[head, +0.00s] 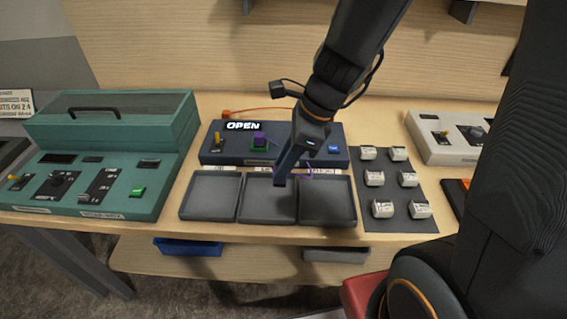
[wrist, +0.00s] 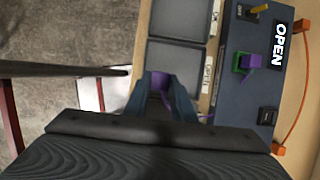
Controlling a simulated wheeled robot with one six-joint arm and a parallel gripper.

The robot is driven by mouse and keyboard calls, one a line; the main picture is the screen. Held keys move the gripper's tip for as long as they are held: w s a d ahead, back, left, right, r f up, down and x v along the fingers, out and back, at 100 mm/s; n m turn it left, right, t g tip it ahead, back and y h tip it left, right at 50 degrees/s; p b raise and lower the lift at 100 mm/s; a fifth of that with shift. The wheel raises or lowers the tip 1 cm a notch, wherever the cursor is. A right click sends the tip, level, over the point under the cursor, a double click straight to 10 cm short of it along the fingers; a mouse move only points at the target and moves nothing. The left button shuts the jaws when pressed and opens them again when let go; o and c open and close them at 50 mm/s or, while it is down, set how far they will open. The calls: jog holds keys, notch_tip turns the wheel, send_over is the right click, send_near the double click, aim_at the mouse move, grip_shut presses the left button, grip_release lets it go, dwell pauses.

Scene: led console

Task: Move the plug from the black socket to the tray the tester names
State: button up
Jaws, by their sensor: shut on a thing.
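The tester is a navy console (head: 220,157) whose display (head: 243,126) reads OPEN. A purple plug (wrist: 250,61) sits in its green socket (wrist: 239,69). The black socket (wrist: 268,116) shows empty in the wrist view and is hidden behind my arm in the head view. My gripper (head: 281,182) is shut on a purple plug (wrist: 159,83), mostly hidden between the fingers, and a purple lead (head: 303,175) shows beside it. The gripper is over the middle tray (head: 267,208), between the left tray (head: 209,198) and right tray (head: 328,203). Its height is unclear.
A dark mat with several white blocks (head: 375,178) lies right of the trays. A teal console (head: 110,150) stands left and a pale console (head: 455,138) right. An orange cable (wrist: 300,100) runs behind the tester.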

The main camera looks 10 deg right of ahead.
jog(key=shift+f+b, duration=4.15)
jog(key=shift+f, duration=1.55)
dwell(2.3)
